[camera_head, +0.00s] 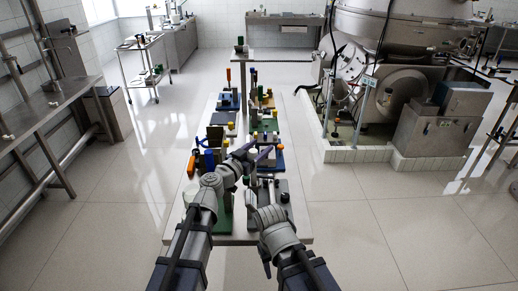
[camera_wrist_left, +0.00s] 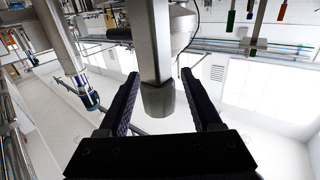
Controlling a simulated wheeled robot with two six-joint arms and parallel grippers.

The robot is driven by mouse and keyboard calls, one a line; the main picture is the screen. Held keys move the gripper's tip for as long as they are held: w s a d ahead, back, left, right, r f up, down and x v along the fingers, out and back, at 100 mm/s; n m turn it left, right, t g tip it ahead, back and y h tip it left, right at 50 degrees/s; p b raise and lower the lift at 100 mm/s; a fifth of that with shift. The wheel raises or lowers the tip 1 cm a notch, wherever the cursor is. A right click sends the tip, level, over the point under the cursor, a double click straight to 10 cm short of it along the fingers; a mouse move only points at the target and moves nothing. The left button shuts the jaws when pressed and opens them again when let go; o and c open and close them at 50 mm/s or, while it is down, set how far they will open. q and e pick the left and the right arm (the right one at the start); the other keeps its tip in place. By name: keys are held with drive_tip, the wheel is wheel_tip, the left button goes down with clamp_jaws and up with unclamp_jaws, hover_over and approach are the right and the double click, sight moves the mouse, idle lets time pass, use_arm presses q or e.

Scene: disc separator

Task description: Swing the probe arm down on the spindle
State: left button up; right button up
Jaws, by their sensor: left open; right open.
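My left gripper (camera_head: 262,156) is over the middle of the narrow bench in the head view. In the left wrist view its two dark fingers (camera_wrist_left: 160,75) are spread apart. A grey square metal bar with a rounded end (camera_wrist_left: 158,98) stands between the fingers, with gaps visible on both sides. I cannot tell whether this bar is the probe arm. My right gripper (camera_head: 251,189) is lower and nearer in the head view, over the bench's near part; its fingers are small and partly hidden. The spindle and probe arm are too small and covered to pick out there.
The long bench (camera_head: 299,205) carries several coloured fixtures in rows beyond my arms. A dark puck-like part (camera_head: 284,197) sits near its right edge. A large separator machine (camera_head: 395,95) stands to the right, and a steel table (camera_head: 45,110) to the left.

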use_arm(q)
drive_tip(key=shift+c, duration=0.3)
clamp_jaws()
idle(0.3)
idle(0.8)
